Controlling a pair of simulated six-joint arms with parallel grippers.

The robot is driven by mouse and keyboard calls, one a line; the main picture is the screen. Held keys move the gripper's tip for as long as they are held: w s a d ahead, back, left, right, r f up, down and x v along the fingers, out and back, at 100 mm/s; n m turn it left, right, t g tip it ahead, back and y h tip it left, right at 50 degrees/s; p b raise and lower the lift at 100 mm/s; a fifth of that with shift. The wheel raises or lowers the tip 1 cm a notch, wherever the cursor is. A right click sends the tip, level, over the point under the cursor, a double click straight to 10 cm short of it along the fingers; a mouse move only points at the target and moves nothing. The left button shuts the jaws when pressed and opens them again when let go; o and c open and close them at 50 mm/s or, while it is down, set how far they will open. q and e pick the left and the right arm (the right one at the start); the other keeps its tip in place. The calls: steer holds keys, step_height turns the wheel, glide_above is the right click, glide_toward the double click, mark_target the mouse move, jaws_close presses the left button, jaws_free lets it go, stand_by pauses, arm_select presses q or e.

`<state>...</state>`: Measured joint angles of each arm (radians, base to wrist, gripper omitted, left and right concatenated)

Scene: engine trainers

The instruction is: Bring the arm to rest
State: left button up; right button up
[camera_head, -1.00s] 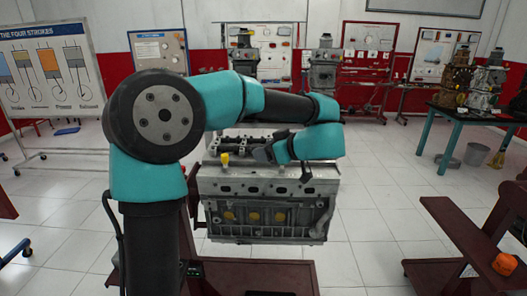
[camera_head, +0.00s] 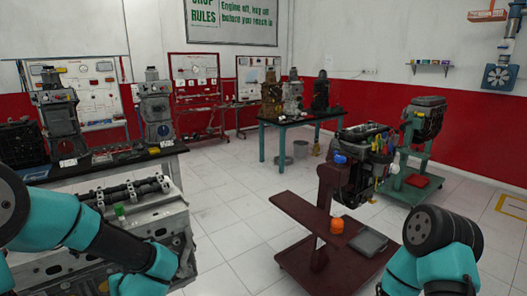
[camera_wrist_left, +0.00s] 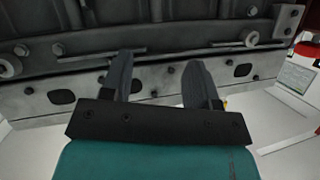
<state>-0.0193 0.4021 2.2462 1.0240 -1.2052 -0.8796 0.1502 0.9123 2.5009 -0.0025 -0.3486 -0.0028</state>
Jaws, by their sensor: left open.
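My left arm enters the head view at lower left, reaching in front of a grey engine block (camera_head: 150,222). My left gripper (camera_wrist_left: 160,82) shows clearly in the left wrist view, with its two dark fingers apart and nothing between them. The fingers point at the side of a grey metal engine part (camera_wrist_left: 70,102) with bolts and holes; I cannot tell whether they touch it. In the head view the left fingertips are hard to make out. My right arm shows at lower right, but its gripper is not visible.
A dark red stand (camera_head: 318,215) holds an engine with tools and carries an orange object (camera_head: 337,226). A teal stand (camera_head: 412,180) with another engine is behind it. A teal-legged table (camera_head: 300,119) stands farther back. White tiled floor (camera_head: 222,225) lies open between.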

arm_select(q)
steer(key=s+d+f+m+h, duration=0.1)
steer(key=d+f+h, duration=0.2)
steer(key=f, duration=0.3)
steer(key=s+d+f+m+g+h, duration=0.1)
steer(key=d+f+m+h, duration=0.15)
steer(key=f, duration=0.45)
steer(key=s+d+f+m+h, duration=0.1)
steer(key=d+f+h, duration=0.2)
steer(key=f, duration=0.3)
steer(key=s+d+f+g+h, duration=0.6)
steer(key=s+d+f+g, duration=0.1)
steer(key=s+f, duration=0.5)
steer(key=shift+s+d+f+m, duration=0.35)
steer(key=shift+w, duration=0.1)
steer(key=shift+c, duration=0.3)
